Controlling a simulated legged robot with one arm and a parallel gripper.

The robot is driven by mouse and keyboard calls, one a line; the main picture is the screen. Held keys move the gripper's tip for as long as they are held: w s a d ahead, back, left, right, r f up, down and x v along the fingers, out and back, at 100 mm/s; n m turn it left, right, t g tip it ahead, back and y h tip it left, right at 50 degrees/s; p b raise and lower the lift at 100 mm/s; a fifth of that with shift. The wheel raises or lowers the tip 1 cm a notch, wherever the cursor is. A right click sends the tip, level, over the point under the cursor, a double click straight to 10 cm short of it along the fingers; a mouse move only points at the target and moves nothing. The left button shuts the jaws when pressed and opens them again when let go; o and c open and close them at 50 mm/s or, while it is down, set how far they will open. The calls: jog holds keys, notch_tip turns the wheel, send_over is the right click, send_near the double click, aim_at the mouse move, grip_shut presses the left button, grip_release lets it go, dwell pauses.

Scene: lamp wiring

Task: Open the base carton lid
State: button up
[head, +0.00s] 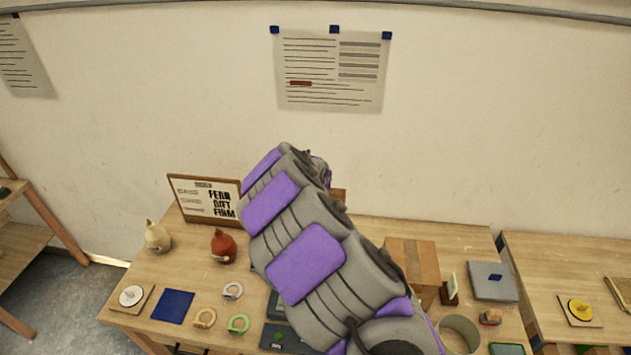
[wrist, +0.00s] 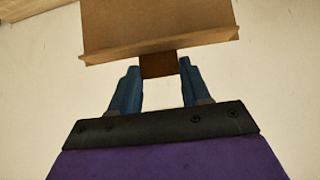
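In the wrist view a cardboard carton (wrist: 155,22) fills the top middle, with a thin flap edge along its near side. A darker brown tab (wrist: 158,66) sticks out from under that edge. My gripper (wrist: 159,70) has its two blue fingers apart, one on each side of the tab; I cannot tell whether they touch it. In the head view my purple and grey arm hides the gripper. A small brown piece (head: 338,195) shows past the arm's far end.
A round container (head: 460,332) stands front right. A second table (head: 575,258) is at right.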

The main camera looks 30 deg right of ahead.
jog(key=o, duration=0.5)
jog(key=shift+s+a+r, duration=0.1)
jog(key=shift+a+r, duration=0.05)
jog(key=shift+a, duration=0.15)
jog(key=shift+c, duration=0.2)
jog(key=shift+a, duration=0.2)
jog(key=shift+s+r, duration=0.15)
jog(key=shift+r, duration=0.05)
jog(key=b+v, duration=0.3)
jog(key=v, duration=1.3)
jog(key=shift+a+r, duration=0.2)
jog(key=shift+a, duration=0.15)
jog(key=shift+s, duration=0.1)
